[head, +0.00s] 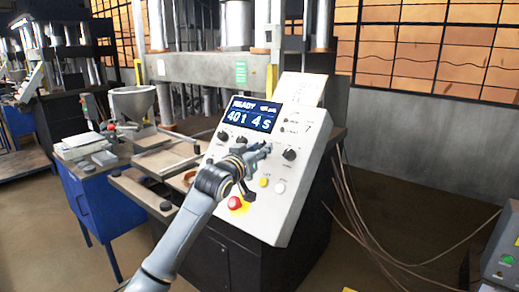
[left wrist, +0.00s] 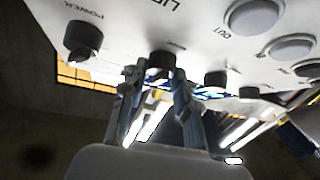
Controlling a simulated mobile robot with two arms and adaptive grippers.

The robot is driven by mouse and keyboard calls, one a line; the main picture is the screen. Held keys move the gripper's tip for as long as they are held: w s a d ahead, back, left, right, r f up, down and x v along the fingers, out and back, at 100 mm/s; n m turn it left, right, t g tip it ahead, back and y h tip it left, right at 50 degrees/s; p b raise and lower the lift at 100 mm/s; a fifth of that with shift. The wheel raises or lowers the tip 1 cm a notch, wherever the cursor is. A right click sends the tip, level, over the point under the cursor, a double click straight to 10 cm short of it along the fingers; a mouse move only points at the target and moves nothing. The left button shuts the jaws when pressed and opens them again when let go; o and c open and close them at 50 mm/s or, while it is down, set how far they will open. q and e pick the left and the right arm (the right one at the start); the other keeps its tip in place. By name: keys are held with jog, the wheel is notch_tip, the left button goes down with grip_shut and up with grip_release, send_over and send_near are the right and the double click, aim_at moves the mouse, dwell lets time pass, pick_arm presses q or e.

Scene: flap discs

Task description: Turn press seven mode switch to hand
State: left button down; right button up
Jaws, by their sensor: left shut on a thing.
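The white control panel (head: 268,218) of the press faces me, tilted back, with a lit display (head: 250,113) reading READY. My left gripper (head: 262,149) is at the panel below the display. In the left wrist view, the left gripper (left wrist: 156,76) is shut on a small dark knob (left wrist: 163,61), with one finger on each side of it. The knob's label is too small to read, and in the head view the gripper hides it. A larger dark knob (left wrist: 83,38) marked POWER stands to its left in the wrist view. My right gripper is not in view.
A dark knob (head: 289,155) sits right of the gripper. Below are a yellow button (head: 263,182), a white button (head: 280,187) and a red button (head: 235,203). Cables hang at the panel's right.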

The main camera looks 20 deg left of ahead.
pick_arm(q)
jog(key=n+y+p, duration=0.2)
jog(key=n, duration=0.1)
jog(key=n+y, duration=0.1)
jog(key=n, duration=0.1)
jog(key=shift+d+r+g+y+p, duration=0.2)
jog(key=shift+d+g+y+p, duration=0.1)
jog(key=shift+d+g+p, duration=0.1)
jog(key=n+g+y+p, duration=0.1)
jog(key=n, duration=0.2)
jog(key=shift+d+y, duration=0.1)
jog(key=shift+y, duration=0.3)
jog(key=shift+w+n+g+y+p, duration=0.1)
jog(key=shift+n+g+y+p, duration=0.55)
jog(key=shift+n, duration=0.85)
jog(key=c, duration=1)
grip_release()
